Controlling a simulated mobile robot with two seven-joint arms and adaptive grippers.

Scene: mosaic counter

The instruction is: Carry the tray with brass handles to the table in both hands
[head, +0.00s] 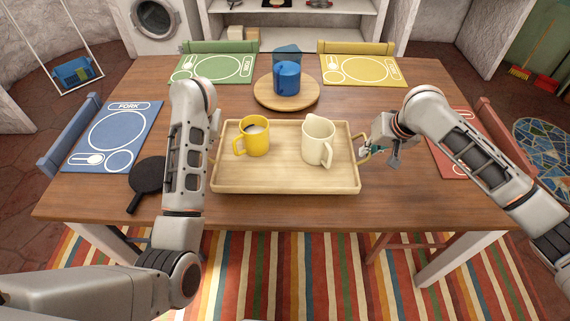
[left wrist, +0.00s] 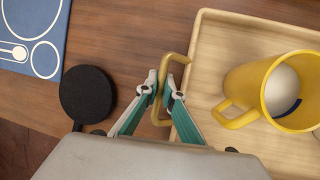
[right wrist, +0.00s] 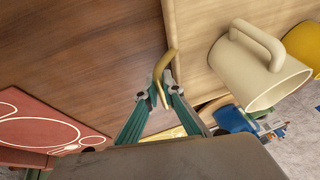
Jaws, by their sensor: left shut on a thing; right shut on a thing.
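The wooden tray (head: 285,185) is at the table's near middle, over the wooden tabletop (head: 400,210). From the pictures I cannot tell whether it rests on the table or hangs just above it. A yellow mug (head: 252,138) with something pale inside and a cream pitcher (head: 318,142) stand upright in it. My left gripper (left wrist: 165,92) is shut on the left brass handle (left wrist: 178,58); in the head view my arm hides this grip. My right gripper (right wrist: 164,90) is shut on the right brass handle (right wrist: 160,68), at the tray's right side.
A black round trivet or pan (head: 148,178) lies left of my left arm. A blue cup (head: 287,78) stands on a round wooden board (head: 268,97) behind the tray. Blue (head: 112,118), green (head: 190,76), yellow (head: 390,76) and red placemats (head: 440,155) lie around the table edges.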

